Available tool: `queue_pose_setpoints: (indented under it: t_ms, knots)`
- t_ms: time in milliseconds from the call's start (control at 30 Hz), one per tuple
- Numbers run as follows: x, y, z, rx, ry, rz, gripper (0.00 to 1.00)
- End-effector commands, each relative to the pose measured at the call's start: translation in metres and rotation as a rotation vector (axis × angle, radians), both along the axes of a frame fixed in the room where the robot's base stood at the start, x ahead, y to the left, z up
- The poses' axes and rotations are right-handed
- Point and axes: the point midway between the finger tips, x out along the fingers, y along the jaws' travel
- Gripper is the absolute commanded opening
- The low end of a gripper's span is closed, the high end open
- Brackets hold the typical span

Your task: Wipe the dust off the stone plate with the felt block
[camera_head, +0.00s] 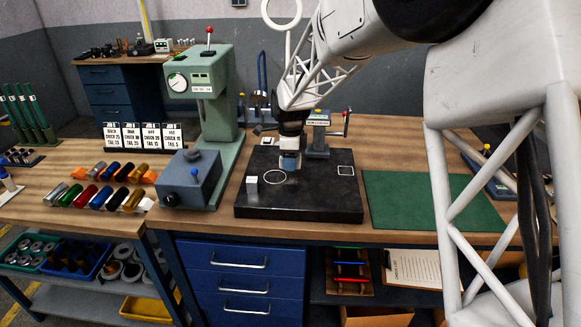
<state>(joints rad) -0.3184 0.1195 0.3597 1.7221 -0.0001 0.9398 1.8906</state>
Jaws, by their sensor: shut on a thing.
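The black stone plate (315,200) lies on the wooden bench in the middle of the head view. My gripper (291,151) points down over the plate's middle, shut on the felt block (289,163), which looks blue with a pale lower part. The block is at or just above the plate; I cannot tell whether it touches. A white ring mark (275,177) lies just left of the block and a white square outline (345,170) to its right. Dust is too faint to make out clearly.
A green press-like stand (221,125) and grey box (190,180) stand left. A small grey device with a crank (318,140) stands behind the plate. A bare green mat (430,200) lies right.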

Motion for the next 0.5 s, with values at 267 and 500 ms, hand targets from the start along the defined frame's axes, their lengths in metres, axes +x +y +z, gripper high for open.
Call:
queue_pose_setpoints:
  t_ms: [267,500]
  knots:
    - [0.000,0.000,0.026,0.000,-0.001,0.000,0.30]
    - [0.000,0.000,0.041,0.000,0.000,0.000,0.30]
